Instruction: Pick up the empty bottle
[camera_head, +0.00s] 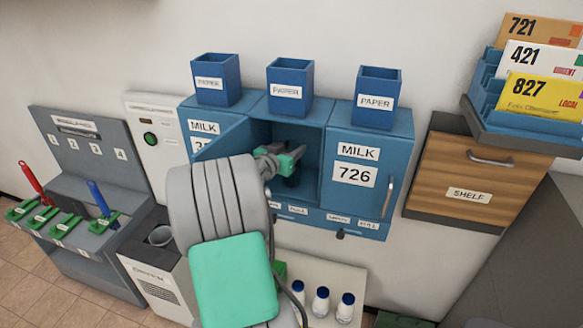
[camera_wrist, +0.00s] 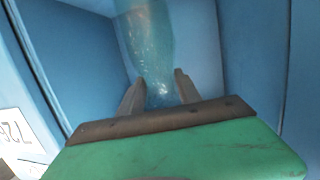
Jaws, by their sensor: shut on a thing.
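In the wrist view, a clear bluish empty bottle (camera_wrist: 150,45) stands between the two grey fingers of my gripper (camera_wrist: 160,92). The fingers are shut on its lower visible part. The bottle's upper end runs out of the top of the picture. In the head view, my gripper (camera_head: 296,166) reaches into the open middle compartment of the blue milk box (camera_head: 310,135). The bottle is hard to make out there, as my arm and the dark interior hide it.
Three blue PAPER bins (camera_head: 290,88) stand on top. Several white bottles with blue caps (camera_head: 320,302) stand on a low surface below. A wooden SHELF drawer (camera_head: 468,175) is at right.

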